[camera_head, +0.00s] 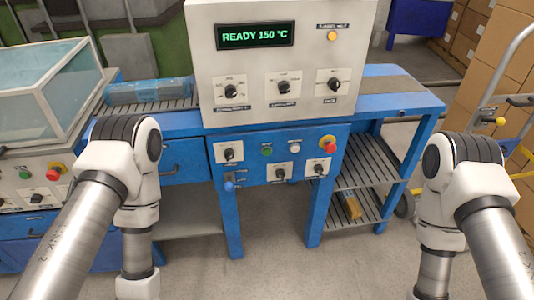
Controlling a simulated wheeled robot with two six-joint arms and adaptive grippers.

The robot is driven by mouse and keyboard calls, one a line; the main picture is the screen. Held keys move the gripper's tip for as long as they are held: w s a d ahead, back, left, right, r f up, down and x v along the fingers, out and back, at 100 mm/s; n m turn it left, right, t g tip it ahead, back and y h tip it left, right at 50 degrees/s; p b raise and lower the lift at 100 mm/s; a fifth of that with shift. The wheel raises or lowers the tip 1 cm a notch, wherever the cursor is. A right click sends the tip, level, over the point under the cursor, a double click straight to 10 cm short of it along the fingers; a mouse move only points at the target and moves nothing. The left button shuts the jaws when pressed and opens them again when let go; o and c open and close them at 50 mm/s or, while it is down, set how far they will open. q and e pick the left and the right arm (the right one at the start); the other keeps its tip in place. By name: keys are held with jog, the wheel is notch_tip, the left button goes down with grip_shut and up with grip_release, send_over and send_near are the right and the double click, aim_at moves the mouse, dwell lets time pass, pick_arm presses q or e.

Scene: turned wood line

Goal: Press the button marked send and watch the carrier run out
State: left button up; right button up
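The machine's grey control box (210,60) has a display (255,36) reading "READY 150 °C". On the blue front panel (255,172) below are a green button (267,151), a white button (295,149), a red knob on yellow (327,143) and several dials. The labels are too small to read, so I cannot tell which button is marked send. No carrier can be made out with certainty; a blue wrapped block (147,91) lies on the rollers at left. Both my arms hang down in front of the machine, and their grippers are below the picture's edge.
A clear-lidded case (45,90) stands at far left above another panel with a green button (24,175) and a red knob (54,171). Slatted shelves (365,179) are at right. A hand truck (510,60) and cartons (490,80) stand beyond. The floor between my arms is clear.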

pick_arm(q)
grip_shut()
dwell(1.2)
